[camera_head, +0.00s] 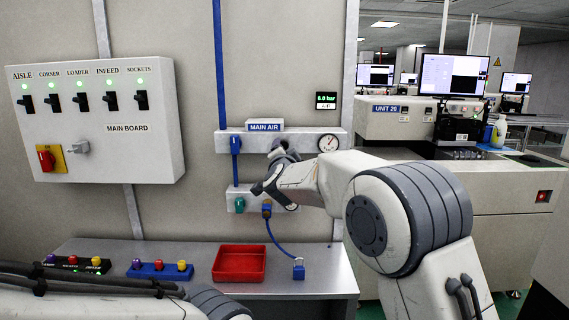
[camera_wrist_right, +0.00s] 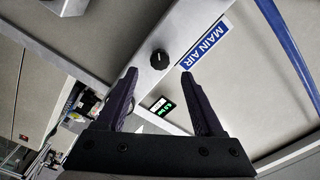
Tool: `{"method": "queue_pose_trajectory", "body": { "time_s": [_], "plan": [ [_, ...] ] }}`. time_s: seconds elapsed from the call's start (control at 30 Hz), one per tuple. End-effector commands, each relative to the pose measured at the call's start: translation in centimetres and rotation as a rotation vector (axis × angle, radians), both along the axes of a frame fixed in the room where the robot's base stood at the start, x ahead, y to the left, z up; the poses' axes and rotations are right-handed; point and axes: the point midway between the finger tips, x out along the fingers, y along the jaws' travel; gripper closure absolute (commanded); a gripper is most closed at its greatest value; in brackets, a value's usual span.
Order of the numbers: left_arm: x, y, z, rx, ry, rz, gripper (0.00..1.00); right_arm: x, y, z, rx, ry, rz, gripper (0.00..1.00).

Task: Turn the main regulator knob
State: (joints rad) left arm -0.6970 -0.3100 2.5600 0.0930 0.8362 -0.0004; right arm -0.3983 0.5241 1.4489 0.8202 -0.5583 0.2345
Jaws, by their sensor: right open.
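The main regulator knob, a small black ribbed knob (camera_wrist_right: 159,60), sits on the grey strip beside the blue MAIN AIR label (camera_wrist_right: 207,45) in the right wrist view. In the head view the knob is hidden or too small to tell, behind my right gripper (camera_head: 268,168), in front of the main air panel (camera_head: 303,144). My right gripper's two dark fingers (camera_wrist_right: 157,80) are open and empty. The knob shows between and beyond their tips, apart from them as far as I can tell. My left gripper is out of view.
The bench holds a red tray (camera_head: 239,264) and button boxes. The main board (camera_head: 100,125) with switches is left.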

Motion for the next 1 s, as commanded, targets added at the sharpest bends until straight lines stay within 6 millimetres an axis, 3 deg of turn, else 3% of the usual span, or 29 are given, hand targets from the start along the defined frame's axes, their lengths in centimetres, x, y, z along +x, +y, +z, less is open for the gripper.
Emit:
{"method": "queue_pose_trajectory", "body": {
  "time_s": [0.23, 0.67, 0.77, 0.87, 1.0],
  "plan": [
    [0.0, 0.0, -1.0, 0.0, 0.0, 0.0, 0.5, -3.0, 0.0, -0.1, 0.001, 0.0, 0.0, 0.31],
    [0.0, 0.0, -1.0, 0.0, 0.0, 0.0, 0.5, -3.4, -0.2, -0.3, -0.013, 0.011, 0.004, 0.31],
    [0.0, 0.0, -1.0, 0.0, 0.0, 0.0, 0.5, -4.1, -1.4, -2.4, -0.089, 0.077, 0.038, 0.31],
    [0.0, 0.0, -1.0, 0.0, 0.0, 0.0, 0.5, -6.3, -3.6, -7.1, -0.236, 0.221, 0.112, 0.31],
    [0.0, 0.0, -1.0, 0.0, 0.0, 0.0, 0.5, -12.1, -7.5, -14.9, -0.45, 0.477, 0.242, 0.31]
  ]
}}
